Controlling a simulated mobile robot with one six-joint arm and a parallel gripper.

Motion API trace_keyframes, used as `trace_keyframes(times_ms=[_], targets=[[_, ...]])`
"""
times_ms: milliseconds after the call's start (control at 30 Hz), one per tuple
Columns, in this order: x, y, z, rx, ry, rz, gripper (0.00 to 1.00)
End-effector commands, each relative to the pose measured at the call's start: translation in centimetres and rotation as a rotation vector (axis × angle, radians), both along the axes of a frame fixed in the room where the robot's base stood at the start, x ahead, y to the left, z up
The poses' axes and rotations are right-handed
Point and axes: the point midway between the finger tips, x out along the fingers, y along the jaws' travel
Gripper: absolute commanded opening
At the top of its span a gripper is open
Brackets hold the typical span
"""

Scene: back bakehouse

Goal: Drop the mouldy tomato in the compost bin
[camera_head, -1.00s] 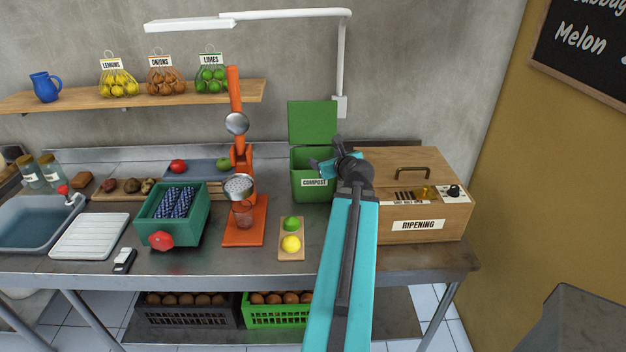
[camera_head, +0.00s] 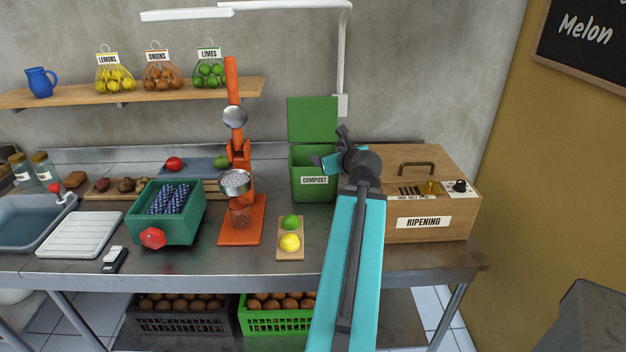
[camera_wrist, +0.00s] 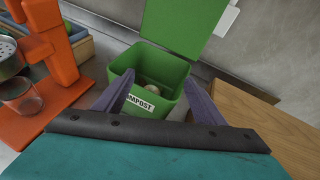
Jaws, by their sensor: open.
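The green compost bin (camera_head: 314,184) stands on the steel counter with its lid (camera_head: 313,120) raised against the wall. It also shows in the wrist view (camera_wrist: 172,100), open and directly ahead of my fingers. My gripper (camera_head: 328,147) is over the bin. In the wrist view my gripper (camera_wrist: 161,76) has its two fingers spread wide with nothing between them. A small pale round thing (camera_wrist: 152,89) lies inside the bin; I cannot tell if it is the mouldy tomato. A red tomato (camera_head: 174,163) lies at the back left on a dark board; I see no mould on it.
The wooden ripening box (camera_head: 425,200) stands close right of the bin. The orange juicer (camera_head: 240,190) stands left of it. A small board with a lime (camera_head: 291,222) and a lemon (camera_head: 289,243) lies in front. A green box (camera_head: 170,217) stands further left.

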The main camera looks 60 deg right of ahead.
Motion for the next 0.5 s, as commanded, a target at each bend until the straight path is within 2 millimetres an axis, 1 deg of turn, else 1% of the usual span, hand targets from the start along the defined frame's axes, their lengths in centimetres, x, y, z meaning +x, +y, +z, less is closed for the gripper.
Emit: trace_keyframes(times_ms=[33, 500], targets=[[-0.07, 0.0, -0.21, -0.003, 0.0, 0.0, 0.64], [-0.76, 0.39, 0.25, -0.003, -0.003, 0.002, 0.64]])
